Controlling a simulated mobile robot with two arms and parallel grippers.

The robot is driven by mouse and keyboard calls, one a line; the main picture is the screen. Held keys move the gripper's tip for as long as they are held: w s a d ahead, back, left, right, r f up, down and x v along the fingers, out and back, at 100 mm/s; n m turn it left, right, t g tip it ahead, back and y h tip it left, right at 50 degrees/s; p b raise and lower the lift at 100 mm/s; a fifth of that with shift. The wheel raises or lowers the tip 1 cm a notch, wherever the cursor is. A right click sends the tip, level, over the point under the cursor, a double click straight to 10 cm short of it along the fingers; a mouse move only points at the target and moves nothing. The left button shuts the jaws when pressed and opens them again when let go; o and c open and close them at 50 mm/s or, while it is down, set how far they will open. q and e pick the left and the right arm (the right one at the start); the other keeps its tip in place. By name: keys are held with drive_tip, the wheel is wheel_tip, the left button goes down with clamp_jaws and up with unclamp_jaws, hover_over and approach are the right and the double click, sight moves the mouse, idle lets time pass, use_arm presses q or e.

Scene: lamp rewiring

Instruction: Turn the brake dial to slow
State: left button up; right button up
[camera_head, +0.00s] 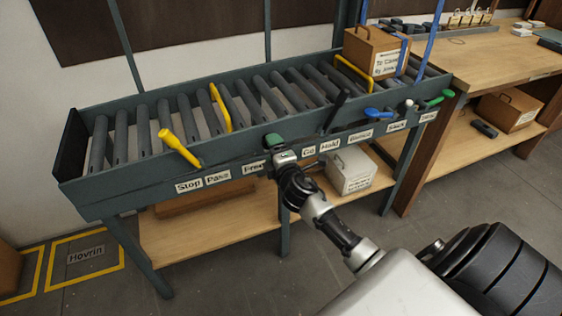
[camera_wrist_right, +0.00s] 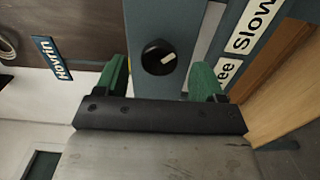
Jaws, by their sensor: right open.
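The brake dial (camera_wrist_right: 158,57) is a round black knob with a white pointer mark, on a grey-blue panel in the right wrist view. The mark points right and slightly up in that picture, towards the label side. A "Slow" label (camera_wrist_right: 254,27) and a partly covered "Free" label (camera_wrist_right: 226,73) are beside it. My right gripper (camera_head: 277,142) is at the front rail of the roller conveyor. Its green fingers are apart, one on each side of the dial in the wrist view, with no clear contact. In the head view the gripper hides the dial. My left gripper is not in view.
Along the conveyor (camera_head: 72,190) are a yellow lever (camera_head: 178,146), a black lever (camera_head: 337,108), a blue handle (camera_head: 377,114) and a green handle (camera_head: 436,99). A cardboard box (camera_head: 372,55) sits at its right end. A white box (camera_head: 349,170) stands on the lower shelf.

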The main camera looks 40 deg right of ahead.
drive_tip(key=v, duration=0.7)
drive_tip(key=shift+s, duration=0.2)
drive_tip(key=s+a+f+m+g+y+p, duration=0.1)
drive_tip(key=s+f+m+g+p, duration=0.2)
drive_tip(key=f, duration=0.6)
drive_tip(key=s+a+f+m+g+p, duration=0.1)
drive_tip(key=s+a+f+g, duration=0.15)
drive_tip(key=s+f, duration=0.45)
drive_tip(key=s+f+m+g+y+p, duration=0.1)
drive_tip(key=s+f+m+g, duration=0.15)
drive_tip(key=f, duration=0.75)
drive_tip(key=s+a+f+m+g+p, duration=0.1)
drive_tip(key=s+a+f+m+g, duration=0.1)
drive_tip(key=s, duration=0.8)
drive_tip(key=s+a+f+m+g+y+p, duration=0.1)
drive_tip(key=s+a+f+m+g+p, duration=0.1)
drive_tip(key=s+f, duration=0.5)
drive_tip(key=s+a+f+m+g+y+p, duration=0.1)
drive_tip(key=s+a+f+g, duration=0.3)
drive_tip(key=s, duration=0.9)
drive_tip(key=shift+s+a+f+m+g+p, duration=0.15)
drive_tip(key=shift+s+f+m+g+p, duration=0.25)
drive_tip(key=shift+m, duration=0.35)
drive_tip(key=shift+f, duration=0.1)
